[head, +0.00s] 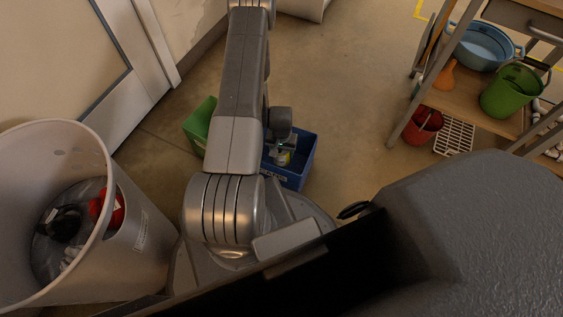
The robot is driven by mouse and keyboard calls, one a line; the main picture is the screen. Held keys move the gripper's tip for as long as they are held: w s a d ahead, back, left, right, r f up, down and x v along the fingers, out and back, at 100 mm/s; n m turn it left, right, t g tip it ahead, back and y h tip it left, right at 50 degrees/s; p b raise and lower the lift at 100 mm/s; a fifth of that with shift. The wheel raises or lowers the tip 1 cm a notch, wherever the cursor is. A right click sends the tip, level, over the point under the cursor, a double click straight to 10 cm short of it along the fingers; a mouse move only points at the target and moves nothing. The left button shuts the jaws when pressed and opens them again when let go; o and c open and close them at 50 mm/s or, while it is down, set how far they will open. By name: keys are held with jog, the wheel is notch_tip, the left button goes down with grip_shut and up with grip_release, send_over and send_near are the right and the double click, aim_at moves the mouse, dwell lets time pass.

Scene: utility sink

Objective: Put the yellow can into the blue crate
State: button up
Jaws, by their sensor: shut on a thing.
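The blue crate (306,163) stands on the floor just beyond my base, partly hidden by my arm. My gripper (283,151) points down over the crate and is shut on the yellow can (283,159). Only a small part of the can shows below the gripper. It appears over or within the crate opening; I cannot tell its height or whether it touches the crate bottom.
A green crate (200,125) stands left of the blue one, partly behind my arm. A large bin (130,225) is at the left. A wooden cart (455,97) with a blue basin (478,45) and green bucket (510,92) is at the right. The middle floor is clear.

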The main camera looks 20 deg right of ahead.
aim_at(281, 159)
notch_tip(281, 159, down, 6)
jog(key=shift+f+b, duration=0.1)
jog(key=shift+b, duration=0.75)
jog(key=o, duration=1)
jog(key=shift+c, duration=0.2)
notch_tip(281, 159, up, 12)
jog(key=p, duration=0.4)
